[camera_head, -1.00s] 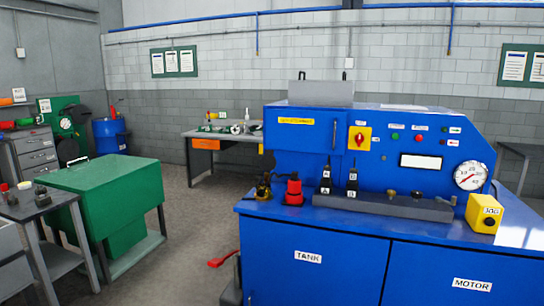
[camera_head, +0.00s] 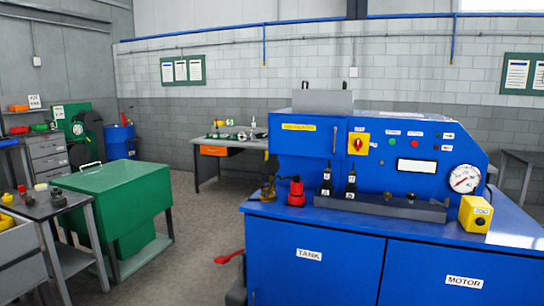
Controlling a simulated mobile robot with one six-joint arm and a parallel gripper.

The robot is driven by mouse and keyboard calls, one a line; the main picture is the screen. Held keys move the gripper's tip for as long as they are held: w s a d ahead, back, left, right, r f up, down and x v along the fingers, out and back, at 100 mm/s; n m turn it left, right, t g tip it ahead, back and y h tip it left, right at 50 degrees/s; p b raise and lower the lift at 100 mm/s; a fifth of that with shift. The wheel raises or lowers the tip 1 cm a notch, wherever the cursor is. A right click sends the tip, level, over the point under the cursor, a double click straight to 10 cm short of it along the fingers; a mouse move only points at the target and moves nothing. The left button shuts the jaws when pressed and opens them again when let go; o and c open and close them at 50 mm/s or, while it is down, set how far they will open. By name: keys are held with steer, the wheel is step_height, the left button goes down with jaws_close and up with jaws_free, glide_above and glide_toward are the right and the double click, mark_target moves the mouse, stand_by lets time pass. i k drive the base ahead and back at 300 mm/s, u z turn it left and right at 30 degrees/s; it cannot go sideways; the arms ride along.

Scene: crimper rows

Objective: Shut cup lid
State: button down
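I cannot make out a cup or a cup lid in the head view. Small items, too small to name, stand on the grey cart (camera_head: 45,208) at the left and on the far workbench (camera_head: 206,140). My gripper is not in view.
A blue machine (camera_head: 310,225) with a gauge (camera_head: 464,179), a red fitting (camera_head: 296,192) and a yellow box (camera_head: 474,214) fills the right. A green cabinet (camera_head: 112,195) stands at left. A red pedal or lever (camera_head: 229,257) sticks out low beside the machine. Open floor lies between.

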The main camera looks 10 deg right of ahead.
mark_target(272, 165)
steer(key=u, duration=0.7)
steer(key=i, duration=1.1)
steer(key=u, duration=0.8)
steer(key=i, duration=1.65)
steer(key=z, duration=0.45)
steer(key=i, duration=1.05)
steer(key=z, duration=0.45)
